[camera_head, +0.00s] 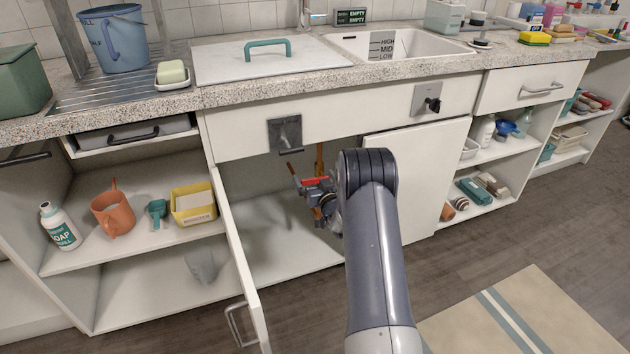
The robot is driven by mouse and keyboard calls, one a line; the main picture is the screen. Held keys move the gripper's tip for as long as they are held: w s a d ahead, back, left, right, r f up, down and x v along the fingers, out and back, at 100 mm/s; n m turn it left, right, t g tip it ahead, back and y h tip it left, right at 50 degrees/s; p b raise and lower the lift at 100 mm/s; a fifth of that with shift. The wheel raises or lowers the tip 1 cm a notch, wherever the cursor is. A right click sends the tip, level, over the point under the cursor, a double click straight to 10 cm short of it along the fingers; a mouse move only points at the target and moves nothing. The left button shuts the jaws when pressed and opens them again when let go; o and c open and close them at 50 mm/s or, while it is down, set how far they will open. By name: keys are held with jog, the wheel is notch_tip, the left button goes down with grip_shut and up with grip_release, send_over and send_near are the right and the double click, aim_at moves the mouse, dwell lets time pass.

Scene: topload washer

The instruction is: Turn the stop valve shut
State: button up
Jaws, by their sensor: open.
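The stop valve shows a red lever handle (315,181) on an upright copper-coloured pipe (319,157) inside the open cabinet under the counter. The handle looks roughly level across the pipe. My gripper (312,191) is at the valve, just in front of the handle, and is open. My arm and wrist hide the right side of the valve and part of its body. I cannot tell whether the fingers touch the handle.
The left cabinet door (239,265) stands open toward me; the right door (425,180) is closed. A grey lever (285,134) and a black knob (433,104) sit on the panel above. Shelves with bottles and tubs flank the cabinet. A mat (520,315) lies on the floor.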

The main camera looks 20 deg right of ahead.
jog(key=shift+w, duration=0.15)
jog(key=c, duration=1.2)
jog(key=shift+f+b, duration=0.3)
jog(key=shift+b, duration=0.4)
jog(key=shift+n+b, duration=0.4)
jog(key=shift+n, duration=0.1)
jog(key=shift+r, duration=0.1)
jog(key=o, duration=1.2)
jog(key=s+p, duration=0.2)
jog(key=s, duration=0.8)
jog(key=shift+s, duration=0.4)
